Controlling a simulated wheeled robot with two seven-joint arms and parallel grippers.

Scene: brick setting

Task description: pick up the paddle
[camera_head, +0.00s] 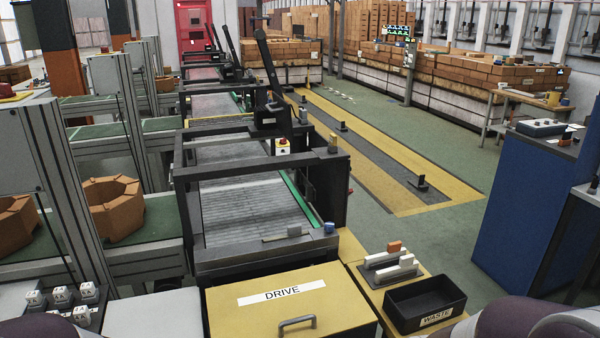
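No object is plainly recognisable as the paddle. A flat grey bar with a pale block at its end (284,235) lies on the near edge of the conveyor. A pair of pale bars with an orange-brown block on top (390,264) sits on the yellow surface behind the black bin; which of these, if either, is the paddle I cannot tell. Rounded dark purple parts of my arms show at the bottom left and bottom right corners. Neither gripper shows in the head view.
A yellow box marked DRIVE (330,315) with a handle stands in front. A black WASTE bin (424,321) is right of it. The conveyor (250,207) runs away behind. A blue cabinet (525,205) stands right; clear green floor (452,222) lies between.

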